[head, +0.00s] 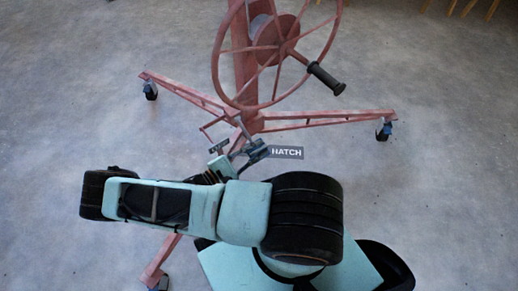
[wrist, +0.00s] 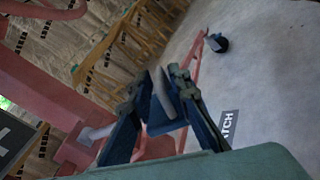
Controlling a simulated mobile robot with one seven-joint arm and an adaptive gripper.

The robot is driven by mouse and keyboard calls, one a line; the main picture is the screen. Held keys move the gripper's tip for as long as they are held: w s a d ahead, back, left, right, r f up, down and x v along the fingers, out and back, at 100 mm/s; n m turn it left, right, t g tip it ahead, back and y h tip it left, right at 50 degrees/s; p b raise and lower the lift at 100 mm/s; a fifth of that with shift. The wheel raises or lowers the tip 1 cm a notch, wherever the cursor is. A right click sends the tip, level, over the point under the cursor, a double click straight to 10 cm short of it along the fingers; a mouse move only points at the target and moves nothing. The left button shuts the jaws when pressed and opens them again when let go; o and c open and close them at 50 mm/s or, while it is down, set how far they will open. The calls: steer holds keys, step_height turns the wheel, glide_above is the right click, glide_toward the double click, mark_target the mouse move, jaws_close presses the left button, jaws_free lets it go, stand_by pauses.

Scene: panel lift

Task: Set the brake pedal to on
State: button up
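The red panel lift (head: 249,122) stands on splayed legs, its post at the top centre of the head view. My gripper (head: 246,148) is low at the foot of the post, beyond my arm. In the wrist view my gripper (wrist: 160,84) shows two dark blue fingers with a small gap between their tips. A grey strip and a dark blue block lie between the fingers; I cannot tell if they are the brake pedal or finger parts. A small dark plate with pale marks (head: 219,147) is left of my gripper. The pedal's position is not clear.
A red handwheel (head: 222,62) with a black handle (head: 326,78) is above. A HATCH label (head: 287,152) is right of my gripper. A caster (head: 384,130) ends the right leg. Wooden stools (wrist: 100,60) stand far back. The grey floor around is clear.

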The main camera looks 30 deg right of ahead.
steer(key=shift+o, duration=0.3)
steer(key=shift+s+d+r, duration=0.1)
steer(key=s+a, duration=0.1)
steer(key=a, duration=1.1)
steer(key=shift+s, duration=0.1)
